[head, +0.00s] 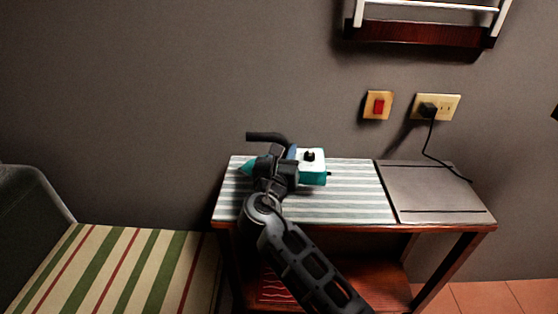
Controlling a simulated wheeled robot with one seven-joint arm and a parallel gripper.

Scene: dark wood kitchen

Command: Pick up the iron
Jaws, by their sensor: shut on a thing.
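The iron (311,168) is teal and white with a black knob, and lies over the striped top of a small wooden table (345,205). Its white and teal end shows to the right of my gripper (275,165), and a teal pointed part shows to the left. My gripper reaches in from the front, covers the iron's middle and is shut on it. The fingertips and their exact contact are hidden. I cannot tell whether the iron rests on the surface or is slightly above it.
A grey panel (432,190) covers the table's right side. A black cord runs from it to a wall outlet (447,107). A red switch (378,105) is left of the outlet, and a rack (430,30) hangs above. A striped seat (110,265) stands at left.

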